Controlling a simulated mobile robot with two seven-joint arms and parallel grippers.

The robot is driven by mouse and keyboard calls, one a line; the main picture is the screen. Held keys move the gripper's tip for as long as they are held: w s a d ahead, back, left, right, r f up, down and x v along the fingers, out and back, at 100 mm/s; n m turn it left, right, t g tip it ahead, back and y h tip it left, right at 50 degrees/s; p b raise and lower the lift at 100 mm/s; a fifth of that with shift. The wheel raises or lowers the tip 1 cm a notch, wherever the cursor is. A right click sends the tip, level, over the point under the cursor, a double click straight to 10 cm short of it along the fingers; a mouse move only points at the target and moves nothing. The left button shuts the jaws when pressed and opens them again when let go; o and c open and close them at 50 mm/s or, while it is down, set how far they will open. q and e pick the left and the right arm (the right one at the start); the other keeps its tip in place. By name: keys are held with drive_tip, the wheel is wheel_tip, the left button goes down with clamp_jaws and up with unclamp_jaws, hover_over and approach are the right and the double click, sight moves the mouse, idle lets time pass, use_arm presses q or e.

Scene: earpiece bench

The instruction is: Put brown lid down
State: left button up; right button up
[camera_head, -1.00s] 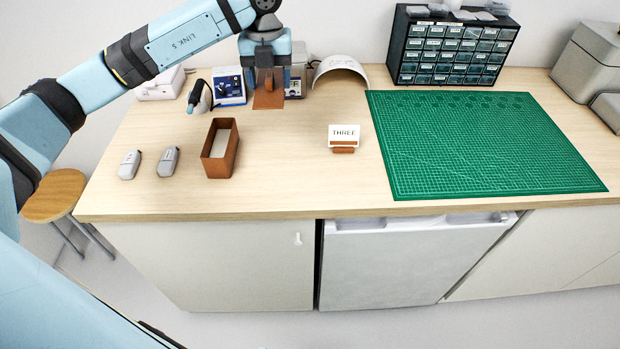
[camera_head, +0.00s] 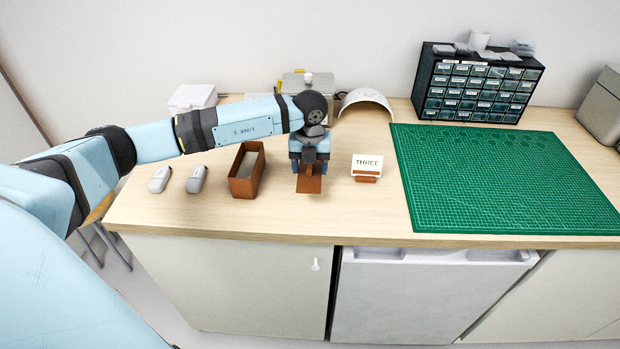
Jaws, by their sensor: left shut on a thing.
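The brown lid (camera_head: 309,184) is a flat brown piece at the tips of my left gripper (camera_head: 309,168). The gripper points down and is shut on the lid. The lid is over the bench between the open brown box and the THREE card; I cannot tell whether it touches the bench top. The brown box (camera_head: 243,187) stands open on the bench to the left of the gripper, with a pale inside. My right gripper is not in view.
The THREE card (camera_head: 367,164) stands in a brown holder just right of the lid. Two grey earpiece cases (camera_head: 197,179) lie left of the box. A green cutting mat (camera_head: 500,180) covers the right. Bare bench (camera_head: 330,218) lies in front of the lid.

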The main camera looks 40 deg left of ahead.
sight(310, 180)
use_arm(q)
drive_tip(key=shift+f, duration=2.55)
drive_tip(key=shift+f, duration=0.2)
drive_tip(key=o, duration=0.9)
drive_tip(key=shift+r, duration=0.2)
